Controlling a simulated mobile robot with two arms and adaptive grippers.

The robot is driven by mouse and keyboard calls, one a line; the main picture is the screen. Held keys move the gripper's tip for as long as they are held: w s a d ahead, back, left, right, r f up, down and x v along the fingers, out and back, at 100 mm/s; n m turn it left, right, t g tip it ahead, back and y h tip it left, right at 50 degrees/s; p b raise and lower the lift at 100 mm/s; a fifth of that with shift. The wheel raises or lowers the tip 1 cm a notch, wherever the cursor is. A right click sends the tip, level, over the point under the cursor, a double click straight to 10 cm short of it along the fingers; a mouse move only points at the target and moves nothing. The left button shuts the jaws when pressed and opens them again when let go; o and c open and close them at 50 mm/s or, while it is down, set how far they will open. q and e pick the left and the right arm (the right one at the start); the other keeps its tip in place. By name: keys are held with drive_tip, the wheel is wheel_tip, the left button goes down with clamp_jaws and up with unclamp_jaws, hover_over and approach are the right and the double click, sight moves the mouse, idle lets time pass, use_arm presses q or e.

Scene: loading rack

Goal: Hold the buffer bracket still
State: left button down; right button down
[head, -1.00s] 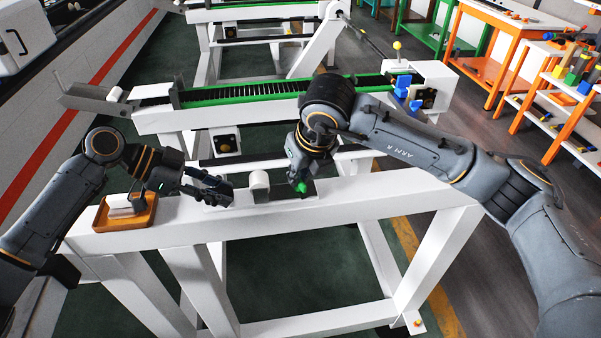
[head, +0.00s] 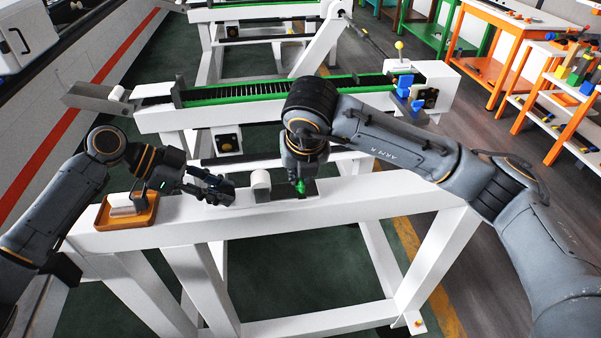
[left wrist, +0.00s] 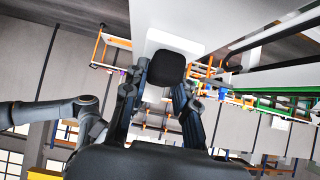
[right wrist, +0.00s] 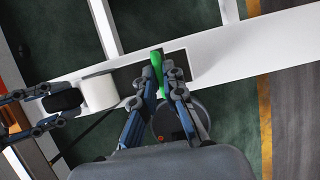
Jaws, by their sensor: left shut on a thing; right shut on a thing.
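The buffer bracket sits on the white beam, with a white rounded part (head: 260,184) and a black rounded end beside it. The black end (left wrist: 167,68) lies between my left fingers in the left wrist view, and it also shows in the right wrist view (right wrist: 62,98). My left gripper (head: 228,192) is shut on this black end. My right gripper (head: 300,182) points down just right of the bracket, shut on a green piece (right wrist: 157,70) over a dark patch (right wrist: 175,68) on the beam. The fingers hide part of the green piece.
The white beam (head: 370,194) runs across in front of me. A wooden tray (head: 127,222) with a pale block stands at its left end. Behind is a rack with a green-edged roller track (head: 270,90). Orange shelving (head: 560,110) stands far right.

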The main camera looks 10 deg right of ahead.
use_arm(q)
drive_tip(key=shift+f, duration=0.1)
use_arm(e)
drive_tip(key=c, duration=1.4)
unclamp_jaws()
drive_tip(key=v, duration=1.2)
use_arm(q)
drive_tip(key=c, duration=1)
unclamp_jaws()
